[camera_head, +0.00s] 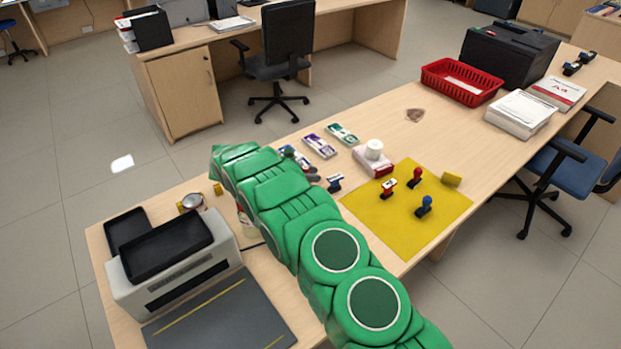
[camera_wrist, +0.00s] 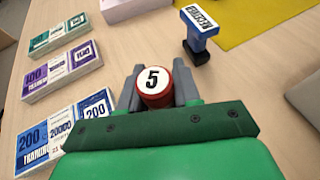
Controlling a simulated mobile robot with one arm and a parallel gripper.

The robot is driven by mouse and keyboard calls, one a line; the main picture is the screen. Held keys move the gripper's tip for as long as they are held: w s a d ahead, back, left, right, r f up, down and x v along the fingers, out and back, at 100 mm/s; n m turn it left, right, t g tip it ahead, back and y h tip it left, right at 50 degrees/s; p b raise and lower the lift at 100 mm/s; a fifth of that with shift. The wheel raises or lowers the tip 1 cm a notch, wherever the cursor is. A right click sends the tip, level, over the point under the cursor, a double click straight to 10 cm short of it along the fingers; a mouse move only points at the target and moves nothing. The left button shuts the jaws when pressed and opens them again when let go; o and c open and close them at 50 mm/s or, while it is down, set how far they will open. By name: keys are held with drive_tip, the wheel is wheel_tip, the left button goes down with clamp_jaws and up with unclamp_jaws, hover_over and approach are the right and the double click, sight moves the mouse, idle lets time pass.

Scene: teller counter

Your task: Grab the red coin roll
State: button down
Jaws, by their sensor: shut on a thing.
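The red coin roll (camera_wrist: 153,84) has a white end face marked 5 and sits upright between the two grey fingers of my gripper (camera_wrist: 156,88) in the wrist view. The fingers are closed on its sides. In the head view my green arm reaches over the counter (camera_head: 440,148) and the roll cannot be made out there. Whether the roll touches the counter cannot be told.
Banknote stacks marked 200 (camera_wrist: 65,136), 100 (camera_wrist: 62,72) and a green one (camera_wrist: 60,34) lie left of the gripper. A blue stamp (camera_wrist: 199,32) stands close on the right. A yellow mat (camera_head: 445,218) holds several stamps. A red basket (camera_head: 462,82) stands farther back.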

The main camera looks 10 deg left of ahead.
drive_tip(key=s+d+r, duration=0.2)
drive_tip(key=s+r, duration=0.3)
drive_tip(key=s, duration=0.1)
drive_tip(key=s+d+r, duration=0.2)
drive_tip(key=s+r, duration=0.4)
drive_tip(key=s, duration=0.1)
drive_tip(key=shift+d, duration=0.3)
